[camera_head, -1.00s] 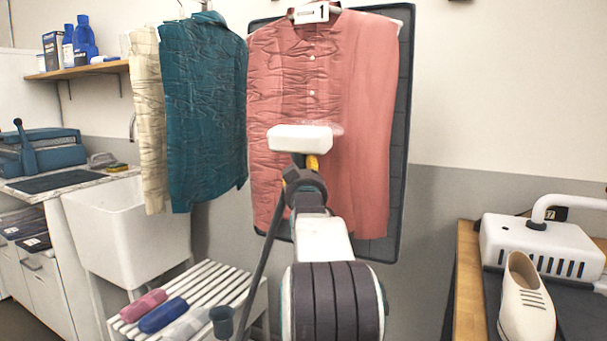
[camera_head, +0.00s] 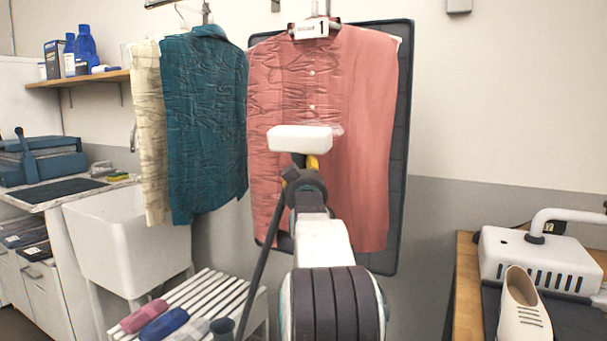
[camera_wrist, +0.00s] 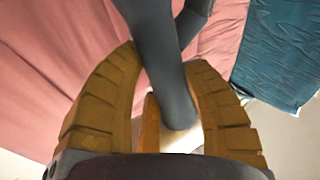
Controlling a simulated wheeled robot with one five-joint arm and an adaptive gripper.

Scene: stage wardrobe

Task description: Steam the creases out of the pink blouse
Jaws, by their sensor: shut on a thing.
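The pink blouse (camera_head: 355,130) hangs on a hanger with a "1" tag (camera_head: 311,30), before a dark padded board (camera_head: 400,130). My gripper (camera_head: 312,163) is shut on the dark handle (camera_wrist: 168,75) of the steamer. The steamer's white head (camera_head: 300,138) is in front of the blouse's middle, with faint steam at its right edge. I cannot tell whether it touches the cloth. The wrist view shows smooth pink cloth (camera_wrist: 60,50) behind my yellow fingers.
A creased teal shirt (camera_head: 205,130) and a cream garment (camera_head: 150,140) hang close at left. A white sink (camera_head: 120,240) and slatted bench (camera_head: 235,290) stand below. A dark hose (camera_head: 262,260) hangs from the steamer. At right, a bench (camera_head: 466,290) holds a white machine (camera_head: 540,262) and shoe (camera_head: 522,310).

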